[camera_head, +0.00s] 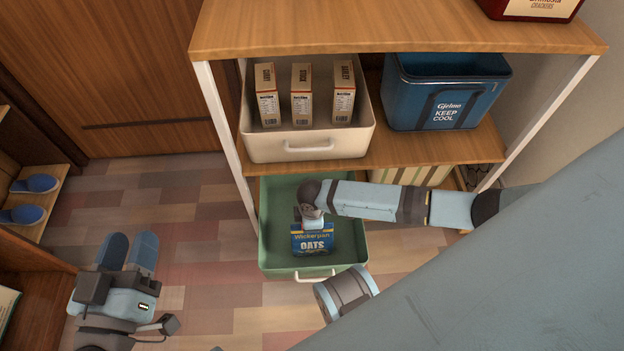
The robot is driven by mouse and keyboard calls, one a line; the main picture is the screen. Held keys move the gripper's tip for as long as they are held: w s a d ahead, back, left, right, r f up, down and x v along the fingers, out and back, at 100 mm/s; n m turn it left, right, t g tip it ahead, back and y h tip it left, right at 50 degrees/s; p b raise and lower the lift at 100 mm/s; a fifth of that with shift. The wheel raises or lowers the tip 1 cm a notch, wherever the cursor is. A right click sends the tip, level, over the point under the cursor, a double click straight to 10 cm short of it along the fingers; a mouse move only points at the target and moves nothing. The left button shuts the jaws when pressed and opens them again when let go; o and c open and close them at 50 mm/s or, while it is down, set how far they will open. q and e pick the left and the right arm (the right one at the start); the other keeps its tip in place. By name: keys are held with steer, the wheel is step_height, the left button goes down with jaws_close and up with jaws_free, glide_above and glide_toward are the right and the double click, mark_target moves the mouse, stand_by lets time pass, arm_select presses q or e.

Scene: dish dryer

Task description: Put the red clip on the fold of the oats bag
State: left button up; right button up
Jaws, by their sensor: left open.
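The blue oats bag (312,242) stands in the green bin (268,245), its printed front and white lettering facing me. My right gripper (313,222) is directly over the top of the bag, seen from above. Its fingers are small and mostly hidden, so I cannot tell whether they touch or hold the bag's top. The fold of the bag is hidden at the gripper. My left gripper (129,250) is open over the floor at the lower left, well apart from the bag, with nothing visible between its fingers. I see no red clip.
A wooden shelf unit (400,30) stands over the bin. Its lower shelf holds a white bin (308,148) with several small boxes and a blue cooler (445,92). A striped item (412,176) is behind my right arm. Blue slippers (35,184) sit on a rack at left.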

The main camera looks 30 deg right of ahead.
arm_select(q)
steer(key=shift+f, duration=0.1)
arm_select(e)
steer(key=shift+f, duration=0.4)
stand_by(0.4)
steer(key=o, duration=1)
steer(key=shift+c, duration=0.2)
step_height(320, 180, up, 9)
steer(key=p, duration=0.4)
steer(key=shift+r, duration=0.2)
step_height(320, 180, up, 4)
steer(key=shift+f+p, duration=0.15)
steer(key=shift+p, duration=0.8)
arm_select(q)
steer(key=shift+n+t+y, duration=0.4)
steer(key=shift+t, duration=0.5)
steer(key=r, duration=0.2)
steer(key=a+r, duration=0.1)
steer(key=r, duration=0.1)
steer(key=shift+a+r, duration=0.1)
steer(key=shift+r, duration=0.3)
arm_select(e)
steer(key=shift+r, duration=0.4)
arm_select(q)
steer(key=shift+s, duration=0.1)
arm_select(e)
steer(key=shift+s, duration=0.1)
